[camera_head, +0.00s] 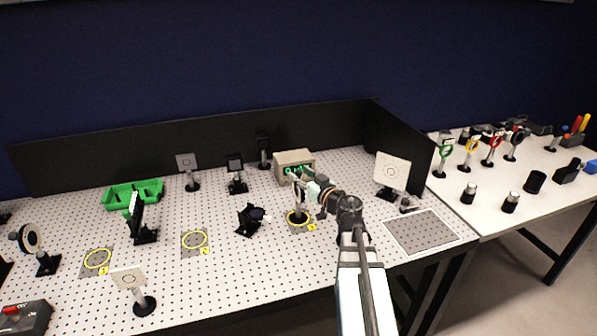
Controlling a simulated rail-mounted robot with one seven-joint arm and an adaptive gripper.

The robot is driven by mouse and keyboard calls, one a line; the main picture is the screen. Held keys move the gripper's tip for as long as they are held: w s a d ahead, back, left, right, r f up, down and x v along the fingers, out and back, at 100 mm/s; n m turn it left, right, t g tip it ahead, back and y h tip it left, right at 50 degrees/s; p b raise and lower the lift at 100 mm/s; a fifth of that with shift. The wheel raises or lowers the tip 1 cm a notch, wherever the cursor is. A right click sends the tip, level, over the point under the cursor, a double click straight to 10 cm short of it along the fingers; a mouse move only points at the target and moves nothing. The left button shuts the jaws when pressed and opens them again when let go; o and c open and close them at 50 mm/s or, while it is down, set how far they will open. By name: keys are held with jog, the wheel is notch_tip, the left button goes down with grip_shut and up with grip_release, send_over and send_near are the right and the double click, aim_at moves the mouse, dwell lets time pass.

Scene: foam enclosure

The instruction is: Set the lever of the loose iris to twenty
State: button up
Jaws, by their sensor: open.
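My gripper (312,192) is open over the breadboard, right beside a thin post-mounted optic (298,200) standing on the right yellow-ringed spot. This optic may be the loose iris, but it is seen nearly edge-on and partly covered by the gripper. Its lever and any scale marks are too small to make out. I cannot tell whether a finger touches it. A meter box (294,160) with green digits stands just behind; the digits are partly covered by the gripper.
Two empty yellow-ringed spots, one left (97,258) and one middle (194,240), lie on the breadboard. A dark tilted mount (250,219) stands left of the gripper, a white square plate (392,171) to its right. A green tray (133,194) sits at back left. Black walls bound the back and right.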

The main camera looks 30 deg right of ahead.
jog(key=shift+w+a, duration=0.15)
jog(key=shift+w, duration=0.7)
grip_shut()
